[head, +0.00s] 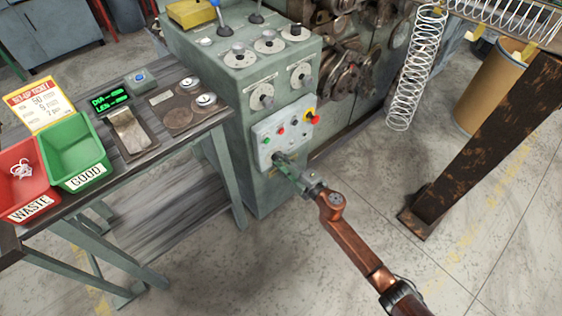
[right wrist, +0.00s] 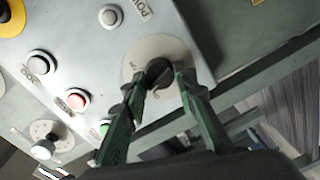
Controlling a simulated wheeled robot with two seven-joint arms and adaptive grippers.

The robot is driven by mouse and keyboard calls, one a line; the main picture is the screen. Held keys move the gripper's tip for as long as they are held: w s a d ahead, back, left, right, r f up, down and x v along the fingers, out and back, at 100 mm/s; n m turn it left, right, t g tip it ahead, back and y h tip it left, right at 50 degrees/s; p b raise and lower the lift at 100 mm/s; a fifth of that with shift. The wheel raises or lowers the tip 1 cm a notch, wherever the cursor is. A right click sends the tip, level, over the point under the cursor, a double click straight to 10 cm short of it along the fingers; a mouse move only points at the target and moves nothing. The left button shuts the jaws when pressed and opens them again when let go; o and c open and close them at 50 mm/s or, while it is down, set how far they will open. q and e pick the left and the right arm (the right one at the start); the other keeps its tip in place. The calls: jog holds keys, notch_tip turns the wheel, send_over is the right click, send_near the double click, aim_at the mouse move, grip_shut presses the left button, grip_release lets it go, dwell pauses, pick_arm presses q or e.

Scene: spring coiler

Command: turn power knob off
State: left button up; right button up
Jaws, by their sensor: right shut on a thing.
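The power knob (right wrist: 160,72) is a small dark knob on a round pale dial plate (right wrist: 142,50) in the right wrist view. The plate sits on the light grey control panel (head: 291,119) on the front of the green-grey machine. My right gripper (right wrist: 158,84) is shut on the knob, with one green finger on each side of it. In the head view my right gripper (head: 281,161) reaches the lower part of the panel and hides the knob. The dial markings are too blurred to read. My left gripper is not in view.
A red stop button on yellow (head: 312,117), a red button (head: 280,131) and a green button (head: 266,141) are close by on the panel. A table with a red bin (head: 30,193) and a green bin (head: 80,137) stands left. A rusty post (head: 475,145) stands right.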

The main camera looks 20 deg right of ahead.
jog(key=n, duration=0.3)
jog(key=shift+f+n, duration=0.15)
jog(key=shift+n, duration=0.25)
jog(key=shift+n+h+b, duration=0.3)
jog(key=shift+n+h, duration=0.1)
jog(key=shift+n, duration=0.4)
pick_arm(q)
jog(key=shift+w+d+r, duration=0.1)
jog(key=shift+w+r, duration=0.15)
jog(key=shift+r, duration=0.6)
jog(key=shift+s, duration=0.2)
pick_arm(e)
jog(key=o, duration=1.2)
jog(key=shift+c, duration=0.2)
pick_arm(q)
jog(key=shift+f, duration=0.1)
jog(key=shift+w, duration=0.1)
pick_arm(e)
jog(key=v, duration=1.2)
